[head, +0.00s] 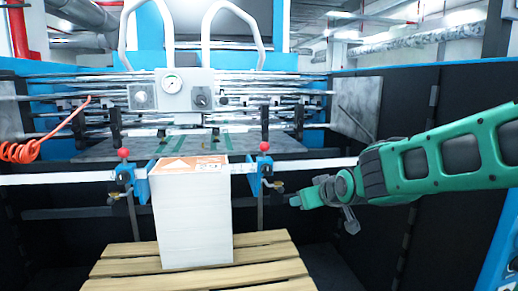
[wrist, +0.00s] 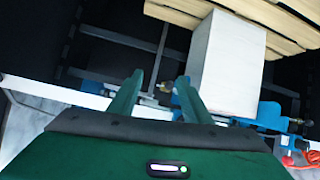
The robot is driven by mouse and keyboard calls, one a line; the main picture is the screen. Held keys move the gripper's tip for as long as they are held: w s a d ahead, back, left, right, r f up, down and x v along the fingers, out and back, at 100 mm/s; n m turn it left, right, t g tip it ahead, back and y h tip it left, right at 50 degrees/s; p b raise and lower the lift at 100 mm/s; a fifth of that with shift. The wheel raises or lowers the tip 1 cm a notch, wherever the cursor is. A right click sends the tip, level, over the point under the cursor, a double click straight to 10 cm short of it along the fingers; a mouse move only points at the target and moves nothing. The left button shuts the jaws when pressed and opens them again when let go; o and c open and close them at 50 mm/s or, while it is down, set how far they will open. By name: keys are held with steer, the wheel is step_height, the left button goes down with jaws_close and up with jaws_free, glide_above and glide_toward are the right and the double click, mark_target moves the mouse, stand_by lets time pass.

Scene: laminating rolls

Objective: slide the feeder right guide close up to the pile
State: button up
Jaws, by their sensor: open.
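The pile (head: 192,220) is a tall white stack with an orange-and-white top sheet, upright on a wooden pallet. The feeder right guide (head: 255,176) is a blue bracket under a red knob on the pale cross bar. A narrow gap separates it from the pile's right side. My gripper (head: 297,199) is just right of this guide, open and empty. In the wrist view, my gripper (wrist: 160,76) has its two green fingers apart, with the guide's small blue and metal parts (wrist: 166,87) showing between them. The pile (wrist: 228,62) is beyond the right finger. Contact with the guide cannot be told.
The left guide (head: 125,176), also blue with a red knob, stands at the pile's left side. The cross bar (head: 310,164) runs right behind my gripper. The pallet (head: 265,262) lies below. A gauge box (head: 184,96) and rollers are behind; an orange coiled hose (head: 22,152) hangs left.

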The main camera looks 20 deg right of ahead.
mark_target(267, 149)
steer(key=w+a+r+n+t, duration=0.1)
steer(key=w+a+r+t, duration=0.1)
steer(key=w+r, duration=0.1)
steer(key=w+a+r+t+y, duration=0.1)
steer(key=w+a+r+t, duration=0.1)
steer(key=w+r, duration=0.1)
steer(key=w+a+r+n+t+y, duration=0.1)
steer(key=w+a+r+t, duration=0.1)
steer(key=r, duration=0.3)
steer(key=shift+w+a+r+n, duration=0.3)
steer(key=shift+w+a, duration=0.1)
steer(key=shift+a, duration=0.1)
steer(key=shift+d+r+t, duration=0.2)
steer(key=shift+r+t, duration=0.05)
steer(key=shift+t, duration=0.05)
steer(key=shift+w+d, duration=0.1)
steer(key=shift+w, duration=0.25)
steer(key=w, duration=1)
steer(key=shift+a, duration=0.2)
steer(key=shift+f, duration=0.1)
jaws_close()
